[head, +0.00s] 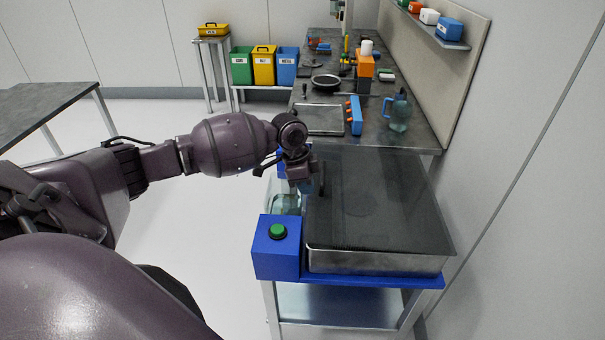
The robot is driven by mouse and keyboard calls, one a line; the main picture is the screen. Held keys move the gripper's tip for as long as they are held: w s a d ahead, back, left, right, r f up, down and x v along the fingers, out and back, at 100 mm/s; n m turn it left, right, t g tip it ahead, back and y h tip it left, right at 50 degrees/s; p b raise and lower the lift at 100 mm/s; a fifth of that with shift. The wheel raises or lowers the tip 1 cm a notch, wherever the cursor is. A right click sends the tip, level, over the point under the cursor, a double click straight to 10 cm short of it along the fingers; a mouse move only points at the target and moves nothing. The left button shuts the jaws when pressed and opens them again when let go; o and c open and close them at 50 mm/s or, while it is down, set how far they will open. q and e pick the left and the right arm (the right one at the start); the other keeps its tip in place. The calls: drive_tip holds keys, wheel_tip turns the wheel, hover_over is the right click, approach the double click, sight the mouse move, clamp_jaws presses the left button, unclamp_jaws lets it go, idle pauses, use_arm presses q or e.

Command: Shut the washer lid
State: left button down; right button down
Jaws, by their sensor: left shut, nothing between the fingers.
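The washer stands at the front right: a metal basin (375,263) on a blue stand, with a blue control box (268,259) at its front left corner. A green button (278,231) sits on that box. The dark see-through lid (385,205) covers the basin top and looks flat, down on or close to the rim; I cannot tell any small gap. My left gripper (321,186) is shut and empty, over the lid's left part near its back. I cannot tell whether its fingertips touch the lid. My right gripper is out of view.
A dark workbench (415,128) behind the washer holds a tray (319,119), a blue-grey jug (398,112) and other parts. Green, yellow and blue bins (263,66) stand at the back. A wall is close on the right. The floor (190,215) left of the washer is clear.

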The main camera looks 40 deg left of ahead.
sight(311, 216)
use_arm(q)
drive_tip(key=x, duration=0.6)
drive_tip(key=shift+s+a+f+p, duration=0.2)
drive_tip(key=shift+a+f+p, duration=0.1)
drive_tip(key=shift+p, duration=0.05)
drive_tip(key=shift+f, duration=0.6)
drive_tip(key=shift+a, duration=0.1)
